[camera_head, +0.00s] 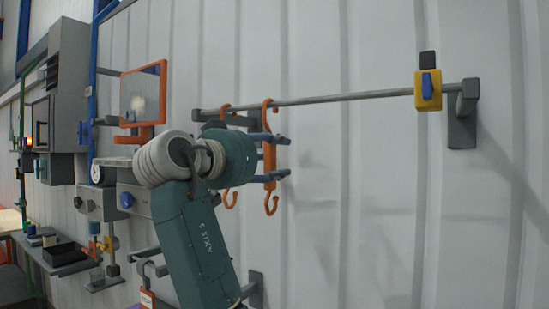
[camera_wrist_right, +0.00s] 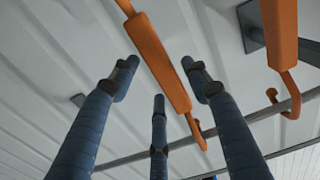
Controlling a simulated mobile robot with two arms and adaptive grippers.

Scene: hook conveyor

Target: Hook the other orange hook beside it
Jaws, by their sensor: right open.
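Two orange hooks show on the grey rail (camera_head: 350,97) in the head view. The nearer hook (camera_head: 270,160) is upright, and its top curl is at the rail. The other hook (camera_head: 228,197) is just to its left, mostly hidden behind my right arm. My right gripper (camera_head: 286,157) has its blue fingers spread on either side of the nearer hook's body. In the wrist view, that hook (camera_wrist_right: 158,62) lies between the open fingers (camera_wrist_right: 160,80), with no clear grip. The other hook (camera_wrist_right: 280,30) is to the right, its curl over the rail. My left gripper is out of view.
A yellow block with a blue part (camera_head: 427,90) sits on the rail near its right end bracket (camera_head: 462,120). An orange-framed panel (camera_head: 143,95) and grey wall boxes are at left. The rail's middle stretch is clear. A white ribbed wall (camera_head: 350,220) stands close behind.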

